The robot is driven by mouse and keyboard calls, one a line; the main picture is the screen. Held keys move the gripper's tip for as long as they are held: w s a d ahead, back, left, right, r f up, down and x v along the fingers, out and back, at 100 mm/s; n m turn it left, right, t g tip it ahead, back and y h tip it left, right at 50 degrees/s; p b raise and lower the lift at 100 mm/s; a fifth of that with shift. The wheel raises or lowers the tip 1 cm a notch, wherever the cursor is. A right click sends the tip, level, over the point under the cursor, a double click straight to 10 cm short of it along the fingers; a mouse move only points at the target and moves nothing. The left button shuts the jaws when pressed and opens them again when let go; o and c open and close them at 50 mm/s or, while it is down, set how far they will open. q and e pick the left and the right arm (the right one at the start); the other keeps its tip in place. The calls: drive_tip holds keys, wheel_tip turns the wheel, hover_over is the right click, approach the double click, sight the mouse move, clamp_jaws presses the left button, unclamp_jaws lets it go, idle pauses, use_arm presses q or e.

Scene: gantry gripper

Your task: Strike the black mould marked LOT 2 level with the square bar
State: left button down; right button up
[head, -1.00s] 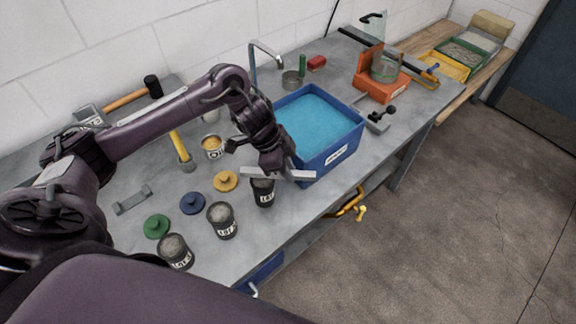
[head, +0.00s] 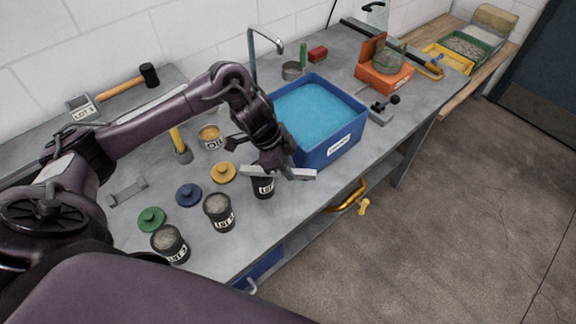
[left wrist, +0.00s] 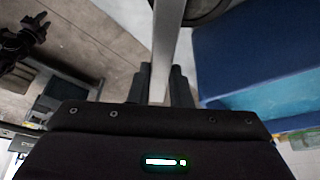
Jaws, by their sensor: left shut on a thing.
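My left gripper (head: 268,166) is shut on the pale square bar (head: 300,174). The bar lies across the top of the rightmost black mould (head: 263,189), whose top is mostly hidden and whose lot number I cannot read. Whether bar and rim touch is not clear. In the left wrist view the bar (left wrist: 164,50) runs up between the fingers, with a dark round rim (left wrist: 207,10) at the top edge. Two more black moulds, a middle one (head: 219,214) and a left one (head: 171,246), stand filled with grey material; their labels are small.
A blue tub (head: 335,145) of blue liquid stands close right of the bar. Yellow (head: 223,173), blue (head: 189,195) and green (head: 151,219) lids lie behind the moulds. A tin (head: 210,138) stands behind them. The bench's front edge is near the moulds.

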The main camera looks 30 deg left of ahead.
use_arm(q)
drive_tip(key=shift+f, duration=0.3)
idle(0.5)
drive_tip(key=shift+w+r, duration=0.1)
drive_tip(key=shift+w, duration=0.05)
drive_tip(key=shift+w+a, duration=0.15)
drive_tip(key=shift+w, duration=0.1)
drive_tip(key=shift+w+a+p, duration=0.2)
drive_tip(key=shift+w+a, duration=0.05)
drive_tip(key=shift+w, duration=0.25)
drive_tip(key=shift+w+a+p, duration=0.2)
drive_tip(key=shift+w, duration=0.3)
drive_tip(key=shift+s, duration=0.1)
idle(0.5)
drive_tip(key=shift+s+d+p, duration=0.1)
drive_tip(key=shift+s+p, duration=0.15)
drive_tip(key=shift+p, duration=0.3)
